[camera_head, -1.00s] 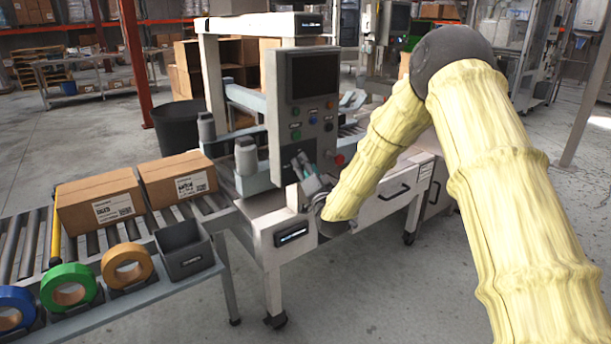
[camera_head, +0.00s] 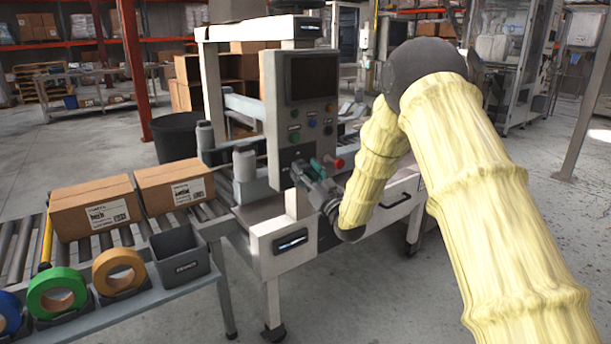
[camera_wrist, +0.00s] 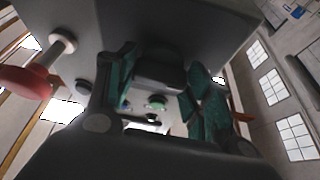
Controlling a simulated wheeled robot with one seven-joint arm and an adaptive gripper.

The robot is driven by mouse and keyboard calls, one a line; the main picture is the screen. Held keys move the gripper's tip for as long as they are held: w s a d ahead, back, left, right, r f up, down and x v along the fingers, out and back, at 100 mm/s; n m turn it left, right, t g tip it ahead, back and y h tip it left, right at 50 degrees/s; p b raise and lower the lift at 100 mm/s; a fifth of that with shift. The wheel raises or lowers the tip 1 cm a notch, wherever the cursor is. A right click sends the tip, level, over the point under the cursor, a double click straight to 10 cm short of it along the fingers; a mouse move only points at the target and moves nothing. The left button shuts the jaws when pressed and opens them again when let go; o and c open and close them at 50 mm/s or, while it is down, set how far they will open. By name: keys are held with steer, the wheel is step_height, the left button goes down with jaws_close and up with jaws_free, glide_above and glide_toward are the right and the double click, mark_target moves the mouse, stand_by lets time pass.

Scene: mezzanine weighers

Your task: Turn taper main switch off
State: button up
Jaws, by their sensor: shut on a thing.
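The taper's grey control panel (camera_head: 302,108) stands mid-view, with a dark screen and several coloured buttons. My gripper (camera_head: 308,172) is at the panel's lower part, just left of the red mushroom button (camera_head: 339,163). In the wrist view its green-padded fingers (camera_wrist: 162,88) are on both sides of a dark grey block, which I take for the main switch (camera_wrist: 158,70), and are shut on it. In the head view my gripper hides the switch. I cannot read the switch's position.
The red mushroom button (camera_wrist: 25,82) sticks out close to my fingers in the wrist view. Two cartons (camera_head: 95,208) lie on the roller conveyor at left. Tape rolls (camera_head: 118,270) and a grey bin (camera_head: 180,256) line its front. Floor in front of the taper is clear.

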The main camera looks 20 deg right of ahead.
steer(key=shift+f+n+y, duration=0.1)
steer(key=shift+n+y, duration=0.2)
steer(key=shift+n, duration=0.4)
steer(key=o, duration=1)
steer(key=v, duration=1.2)
steer(key=shift+d, duration=0.1)
